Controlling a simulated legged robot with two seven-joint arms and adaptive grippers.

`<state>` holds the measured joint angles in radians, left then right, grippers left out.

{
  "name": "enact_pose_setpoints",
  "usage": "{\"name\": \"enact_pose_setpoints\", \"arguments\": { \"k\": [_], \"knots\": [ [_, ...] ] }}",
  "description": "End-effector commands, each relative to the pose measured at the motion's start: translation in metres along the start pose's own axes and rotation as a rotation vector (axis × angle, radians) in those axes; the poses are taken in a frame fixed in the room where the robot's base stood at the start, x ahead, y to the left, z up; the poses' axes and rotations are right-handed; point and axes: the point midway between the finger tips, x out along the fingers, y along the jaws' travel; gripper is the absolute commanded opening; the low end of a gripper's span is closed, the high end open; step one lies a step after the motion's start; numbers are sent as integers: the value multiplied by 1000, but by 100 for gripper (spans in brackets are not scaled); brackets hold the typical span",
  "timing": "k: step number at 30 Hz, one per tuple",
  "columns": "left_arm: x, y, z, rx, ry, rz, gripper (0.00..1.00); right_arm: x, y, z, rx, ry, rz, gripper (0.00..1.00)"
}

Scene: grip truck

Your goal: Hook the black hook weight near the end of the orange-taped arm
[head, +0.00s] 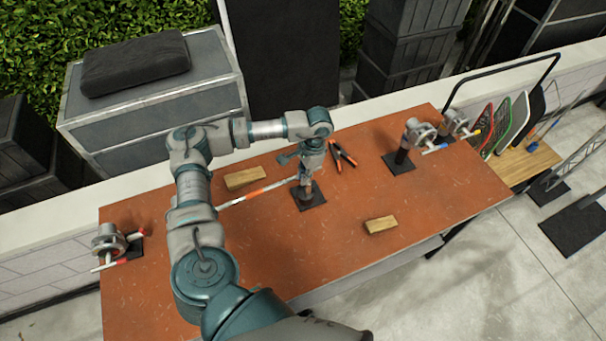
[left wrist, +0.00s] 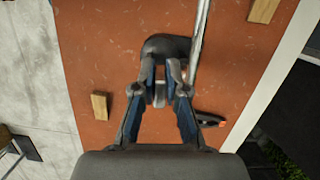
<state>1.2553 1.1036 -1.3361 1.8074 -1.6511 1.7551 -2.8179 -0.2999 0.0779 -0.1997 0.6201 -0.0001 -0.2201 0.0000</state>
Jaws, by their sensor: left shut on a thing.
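My left gripper (head: 304,179) points down over a black square plate (head: 315,197) near the middle of the table. It is shut on the black hook weight (head: 303,194), whose dark, rounded body shows just beyond the fingertips in the left wrist view (left wrist: 165,46); the hook itself is hard to make out. The orange-taped arm (head: 255,193) is a thin pale rod with orange bands; it runs left from beside the gripper. In the left wrist view it shows as a silvery rod (left wrist: 201,45) right of the weight. I cannot tell whether they touch. My right gripper is out of view.
On the orange-brown table (head: 160,215) lie two wooden blocks (head: 245,178) (head: 381,224) and black-and-orange pliers (head: 342,156), close right of the gripper. Metal clamp-like devices stand at the left (head: 110,243) and right (head: 420,135). The table's front left is clear apart from my arm.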

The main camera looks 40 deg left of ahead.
Motion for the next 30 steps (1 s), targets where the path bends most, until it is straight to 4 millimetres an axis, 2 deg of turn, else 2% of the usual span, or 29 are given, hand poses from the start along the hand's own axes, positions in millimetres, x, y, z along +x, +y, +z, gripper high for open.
{"name": "enact_pose_setpoints", "arguments": {
  "k": [10,30],
  "knots": [
    [0,-4,0,0,2,0,0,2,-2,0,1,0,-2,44],
    [0,-32,0,-1,2,0,0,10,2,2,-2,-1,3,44]
  ]
}}
